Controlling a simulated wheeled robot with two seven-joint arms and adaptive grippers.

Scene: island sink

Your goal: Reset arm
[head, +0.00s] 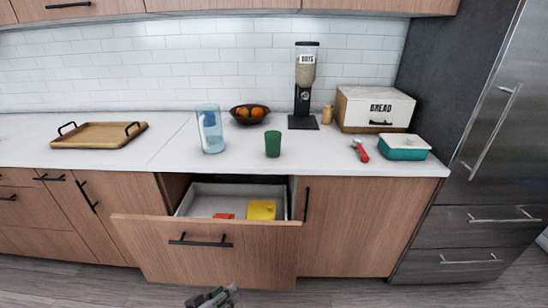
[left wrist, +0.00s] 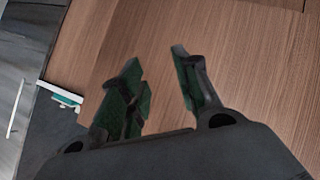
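My left gripper (head: 212,298) shows at the bottom edge of the head view, in front of and below the open drawer's front (head: 205,255). In the left wrist view my left gripper (left wrist: 158,58) has its two fingers apart, with nothing between them. Behind the fingers is a brown wood-grain surface (left wrist: 240,60). My right gripper is in neither view.
The open drawer holds a yellow item (head: 261,210) and a red-orange item (head: 224,216). The counter above bears a wooden tray (head: 95,135), clear pitcher (head: 210,135), green cup (head: 272,144), fruit bowl (head: 250,118), dispenser (head: 305,90), bread box (head: 375,110) and teal container (head: 404,153). A fridge (head: 475,130) stands right.

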